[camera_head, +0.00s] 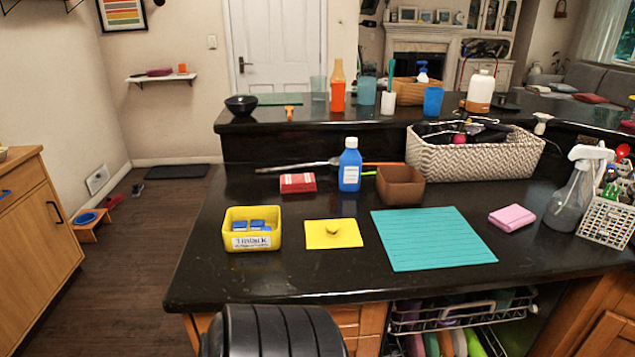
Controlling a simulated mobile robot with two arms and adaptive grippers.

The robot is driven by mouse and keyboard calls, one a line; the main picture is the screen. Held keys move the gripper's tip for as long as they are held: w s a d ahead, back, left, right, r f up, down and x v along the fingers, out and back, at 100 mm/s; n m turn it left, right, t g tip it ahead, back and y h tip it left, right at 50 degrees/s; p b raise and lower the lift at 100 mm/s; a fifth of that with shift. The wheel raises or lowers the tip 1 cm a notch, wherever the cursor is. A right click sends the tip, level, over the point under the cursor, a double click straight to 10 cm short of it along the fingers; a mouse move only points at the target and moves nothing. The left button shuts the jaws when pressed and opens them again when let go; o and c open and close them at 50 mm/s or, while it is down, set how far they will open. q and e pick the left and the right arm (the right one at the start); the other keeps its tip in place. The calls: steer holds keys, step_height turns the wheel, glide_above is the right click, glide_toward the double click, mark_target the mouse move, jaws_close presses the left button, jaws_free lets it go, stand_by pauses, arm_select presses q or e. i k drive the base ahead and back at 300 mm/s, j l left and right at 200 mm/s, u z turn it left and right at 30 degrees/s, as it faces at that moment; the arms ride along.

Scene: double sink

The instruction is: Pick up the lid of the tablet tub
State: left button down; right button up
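The yellow lid (318,241), a flat square with a small round knob on top, lies flat on the black counter (300,275). The yellow tub (233,222) stands open just left of the lid, apart from it. It has a white label on its front and blue tablets (257,225) inside. Neither of my grippers is in view.
A teal mat (430,240) lies right of the lid. Behind stand a red packet (297,183), a blue bottle (349,170) and a brown box (400,186). A pink sponge (512,217) and a spray bottle (572,200) are farther right. The counter in front of the lid is clear.

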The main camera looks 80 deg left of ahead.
mark_target(335, 233)
steer(key=u, duration=2.8)
steer(key=j+z, duration=0.1)
steer(key=j, duration=0.15)
steer(key=i, duration=0.05)
